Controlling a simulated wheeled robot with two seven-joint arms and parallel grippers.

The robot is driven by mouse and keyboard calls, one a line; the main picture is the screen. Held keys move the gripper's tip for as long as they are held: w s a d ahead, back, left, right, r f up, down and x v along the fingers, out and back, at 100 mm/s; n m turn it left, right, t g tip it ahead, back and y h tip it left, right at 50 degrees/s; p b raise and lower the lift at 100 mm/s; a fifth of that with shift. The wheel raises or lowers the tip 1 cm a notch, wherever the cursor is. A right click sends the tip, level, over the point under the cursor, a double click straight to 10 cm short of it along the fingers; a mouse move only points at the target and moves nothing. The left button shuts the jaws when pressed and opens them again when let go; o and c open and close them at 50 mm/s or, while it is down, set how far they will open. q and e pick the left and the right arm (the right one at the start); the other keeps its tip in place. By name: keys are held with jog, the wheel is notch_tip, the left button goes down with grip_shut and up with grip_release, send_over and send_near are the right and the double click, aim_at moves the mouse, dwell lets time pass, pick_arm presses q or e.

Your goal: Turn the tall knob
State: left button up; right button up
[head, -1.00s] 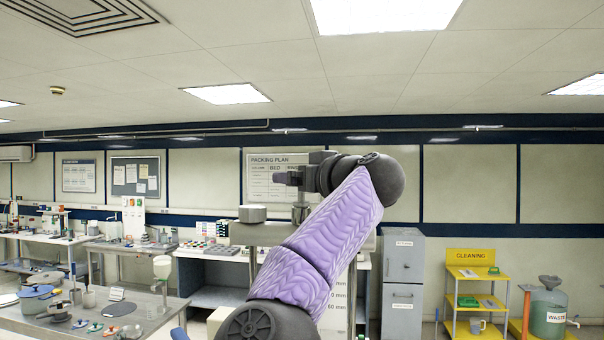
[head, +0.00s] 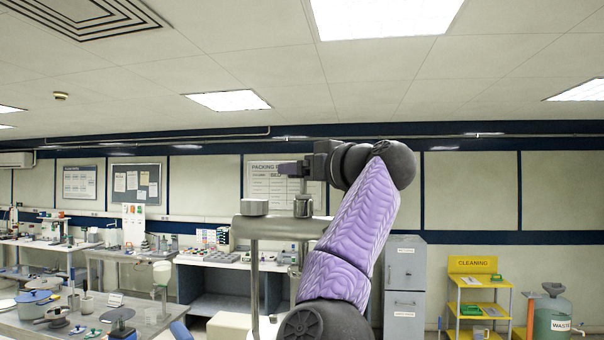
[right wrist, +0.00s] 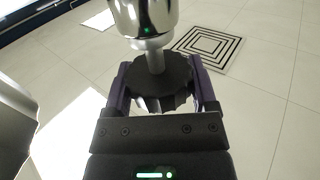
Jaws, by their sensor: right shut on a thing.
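The tall knob is a dark, scalloped knob (right wrist: 163,80) on a thin light stem, seen in the right wrist view between my two fingers. The stem runs into a shiny chrome cylinder (right wrist: 144,16). In the head view my right gripper (head: 290,168) is above the right-hand metal cylinder (head: 303,206) of a metal stand, and the stem shows just below the fingers. The knob itself is mostly hidden there by the gripper. My right gripper is shut on the knob. My left gripper is not in view.
A shorter metal cylinder (head: 254,207) stands left of the gripper on the same metal stand (head: 280,229). Workbenches with bottles and tools lie beyond to the left. A grey cabinet (head: 404,285) and a yellow cleaning shelf (head: 477,300) stand farther right.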

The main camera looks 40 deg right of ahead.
jog(key=o, duration=1.2)
jog(key=shift+c, duration=0.2)
jog(key=s+b, duration=0.1)
jog(key=s, duration=0.1)
jog(key=s+f+b, duration=0.1)
jog(key=b, duration=0.1)
jog(key=shift+s+d, duration=0.1)
jog(key=shift+s, duration=0.3)
jog(key=s+b, duration=0.3)
jog(key=s, duration=0.3)
jog(key=shift+s+r, duration=0.15)
jog(key=shift+r, duration=0.3)
